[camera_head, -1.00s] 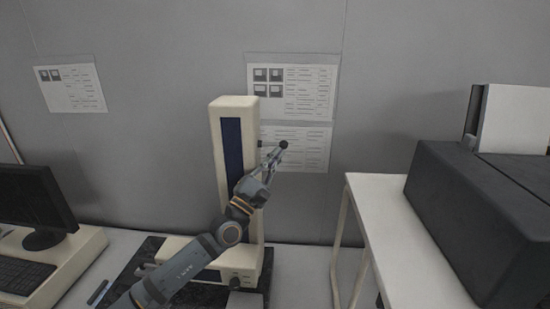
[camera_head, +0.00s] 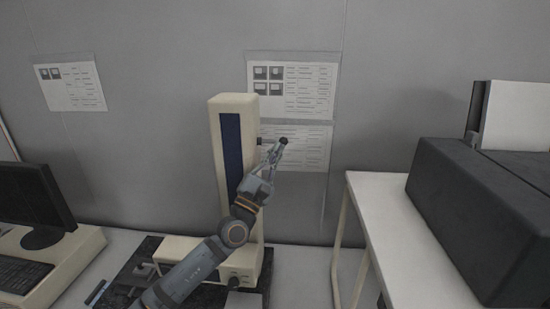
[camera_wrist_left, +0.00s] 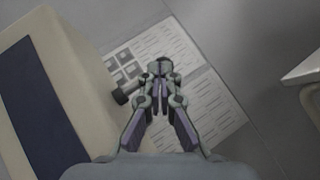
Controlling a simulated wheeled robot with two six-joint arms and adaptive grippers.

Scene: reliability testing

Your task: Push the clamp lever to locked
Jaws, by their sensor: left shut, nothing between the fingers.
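The cream test stand (camera_head: 222,105) with a dark blue front strip stands upright on the bench; part of it shows at the left in the left wrist view (camera_wrist_left: 70,50). The clamp lever (camera_head: 267,141) is a short dark rod sticking out of the column's right side; its dark end also shows in the left wrist view (camera_wrist_left: 122,96). My left gripper (camera_head: 282,143) is shut and empty, its tips at the lever's outer end. In the left wrist view the fingertips (camera_wrist_left: 160,69) are together, just right of the lever. I cannot tell whether they touch it. My right gripper is out of view.
A monitor (camera_head: 35,195) and keyboard stand at the left. A white table (camera_head: 375,205) with a large dark box (camera_head: 470,215) stands at the right. Printed sheets (camera_head: 292,88) hang on the grey wall behind. The space between stand and white table is clear.

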